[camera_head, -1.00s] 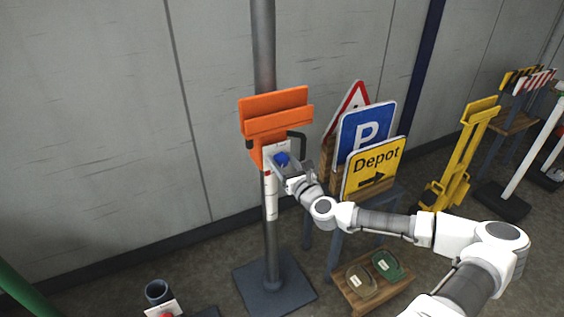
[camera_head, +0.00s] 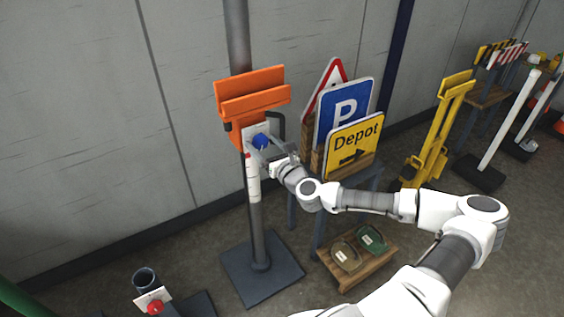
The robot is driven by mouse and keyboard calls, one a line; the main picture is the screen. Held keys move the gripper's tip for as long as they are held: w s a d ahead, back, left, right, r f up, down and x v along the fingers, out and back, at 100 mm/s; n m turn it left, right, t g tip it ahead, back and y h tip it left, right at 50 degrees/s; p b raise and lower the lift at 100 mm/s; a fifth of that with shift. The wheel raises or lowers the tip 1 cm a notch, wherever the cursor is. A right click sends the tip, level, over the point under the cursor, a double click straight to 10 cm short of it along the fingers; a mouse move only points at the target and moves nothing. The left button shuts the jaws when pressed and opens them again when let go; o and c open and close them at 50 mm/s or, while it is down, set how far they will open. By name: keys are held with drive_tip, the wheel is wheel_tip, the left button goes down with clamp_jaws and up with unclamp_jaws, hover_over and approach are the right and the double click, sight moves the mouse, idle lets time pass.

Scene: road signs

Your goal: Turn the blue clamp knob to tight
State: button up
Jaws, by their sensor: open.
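The blue clamp knob (camera_head: 260,141) sits on a pale plate below the orange sign clamp (camera_head: 252,101) on the grey post (camera_head: 239,35). My gripper (camera_head: 268,148) is open, with its fingers reaching from the right toward the knob. The knob shows at the finger ends. I cannot tell whether the fingers touch it. Marks on the pale plate are too small to read. A black handle (camera_head: 279,126) stands to the right of the knob.
A blue parking sign (camera_head: 344,110), a yellow Depot sign (camera_head: 354,147) and a red-edged triangle sign (camera_head: 327,82) stand close on the right. A low wooden stand (camera_head: 367,268) is below my arm. A red button (camera_head: 155,307) is at lower left.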

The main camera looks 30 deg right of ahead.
drive_tip(key=s, duration=1.6)
drive_tip(key=shift+d+p, duration=0.25)
drive_tip(key=shift+p, duration=0.05)
